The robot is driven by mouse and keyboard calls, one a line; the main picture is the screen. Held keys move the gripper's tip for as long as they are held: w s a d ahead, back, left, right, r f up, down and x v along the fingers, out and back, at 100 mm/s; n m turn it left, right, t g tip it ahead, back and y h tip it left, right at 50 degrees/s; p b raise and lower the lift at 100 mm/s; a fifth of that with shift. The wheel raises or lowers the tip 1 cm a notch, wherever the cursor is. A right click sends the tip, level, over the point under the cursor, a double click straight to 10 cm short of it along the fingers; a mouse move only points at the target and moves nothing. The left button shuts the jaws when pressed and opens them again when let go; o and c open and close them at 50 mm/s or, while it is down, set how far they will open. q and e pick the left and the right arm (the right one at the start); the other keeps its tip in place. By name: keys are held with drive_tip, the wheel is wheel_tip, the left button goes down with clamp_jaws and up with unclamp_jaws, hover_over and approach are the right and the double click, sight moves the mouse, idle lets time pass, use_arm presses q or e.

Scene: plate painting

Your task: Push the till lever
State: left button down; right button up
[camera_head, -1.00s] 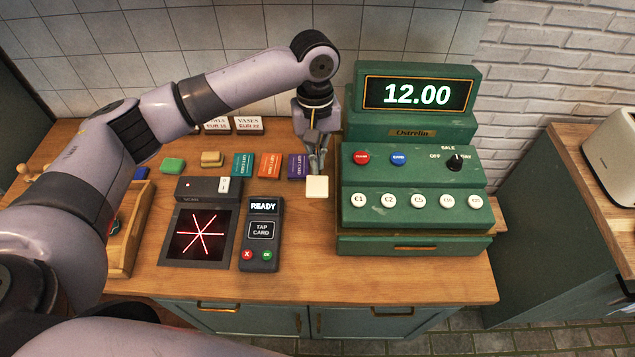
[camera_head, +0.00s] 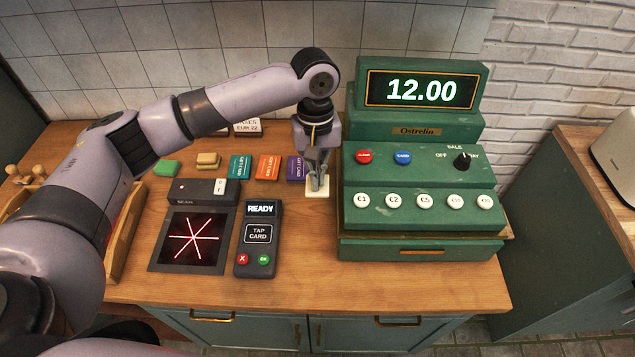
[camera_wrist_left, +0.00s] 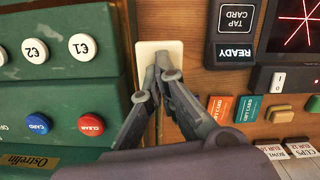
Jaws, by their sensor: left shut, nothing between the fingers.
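The green till (camera_head: 420,228) stands on the right of the counter, its display reading 12.00. A cream, square-faced piece (camera_head: 317,191), which looks like the till lever, is at the till's left side. My left gripper (camera_head: 318,186) is shut and empty, with its fingertips pointing down over this piece. In the left wrist view the shut fingertips (camera_wrist_left: 163,70) overlap the lower part of the cream piece (camera_wrist_left: 150,50), beside the till's side wall. I cannot tell for certain whether they touch it. My right gripper is not in view.
A card reader (camera_head: 258,238) showing READY and a scanner (camera_head: 193,240) lie left of the till. Coloured gift cards (camera_head: 268,168) lie behind them. A wooden tray (camera_head: 124,240) is at the left. A toaster (camera_head: 615,155) stands on the right counter.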

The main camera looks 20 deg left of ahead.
use_arm(q)
drive_tip(key=shift+f, duration=1.55)
drive_tip(key=w+p, duration=0.1)
drive_tip(key=w+a+r+p, duration=0.1)
drive_tip(key=shift+r+p, duration=0.15)
drive_tip(key=shift+p, duration=0.15)
drive_tip(key=shift+w+a, duration=0.2)
drive_tip(key=shift+w, duration=0.1)
wheel_tip(320, 180, up, 12)
drive_tip(key=w, duration=0.1)
drive_tip(key=shift+a, duration=0.25)
drive_tip(key=shift+f, duration=0.25)
